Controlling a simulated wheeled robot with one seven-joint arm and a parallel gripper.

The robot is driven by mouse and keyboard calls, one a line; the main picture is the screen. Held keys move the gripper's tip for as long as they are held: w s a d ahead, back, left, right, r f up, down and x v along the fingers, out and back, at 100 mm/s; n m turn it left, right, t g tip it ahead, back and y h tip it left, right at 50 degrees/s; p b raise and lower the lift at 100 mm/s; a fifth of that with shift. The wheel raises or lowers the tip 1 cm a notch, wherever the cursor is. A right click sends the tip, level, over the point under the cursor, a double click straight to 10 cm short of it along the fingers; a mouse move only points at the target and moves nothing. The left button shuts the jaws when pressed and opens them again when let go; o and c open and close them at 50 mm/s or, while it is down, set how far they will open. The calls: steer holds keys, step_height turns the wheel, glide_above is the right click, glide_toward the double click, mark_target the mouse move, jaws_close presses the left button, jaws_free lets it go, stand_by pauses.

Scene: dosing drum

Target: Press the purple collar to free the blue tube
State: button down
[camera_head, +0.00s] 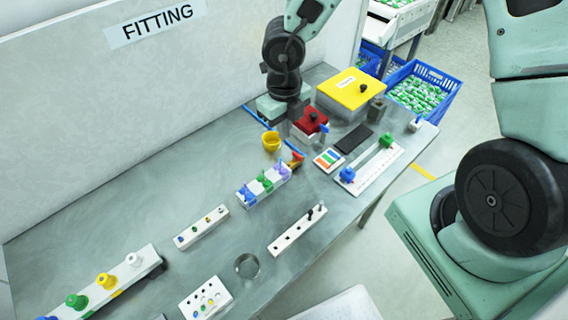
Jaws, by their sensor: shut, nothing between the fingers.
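A white block (258,191) on the grey bench carries blue, green and purple fittings in a row. The purple collar (281,169) is at its far right end. A thin blue tube (294,155) shows near that end, and another blue length (254,115) shows on the other side of my gripper. I cannot tell if they are one piece or how the tube meets the collar. My gripper (289,124) is shut and empty, behind and to the right of the purple collar, apart from it. Its fingertips are small and partly hidden.
A yellow cup (271,141), red box (311,121) and yellow-lidded box (349,89) stand close to my gripper. A slider rail (372,165) lies right. Several peg strips and a row of coloured knobs (106,280) lie toward the front left. Bare bench lies left of the block.

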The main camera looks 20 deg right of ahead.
mark_target(285, 171)
step_height(285, 171, down, 14)
steer(key=shift+r+b, duration=0.1)
steer(key=shift+b, duration=0.25)
stand_by(0.4)
steer(key=shift+f+b, duration=0.75)
steer(key=shift+f, duration=0.05)
steer(key=shift+s+f, duration=0.15)
steer(key=shift+s, duration=0.05)
steer(key=shift+w+d+r+p, duration=0.1)
steer(key=shift+w+r+p, duration=0.05)
steer(key=shift+r+p, duration=0.45)
step_height(285, 171, up, 14)
steer(key=p, duration=0.4)
steer(key=shift+f, duration=0.1)
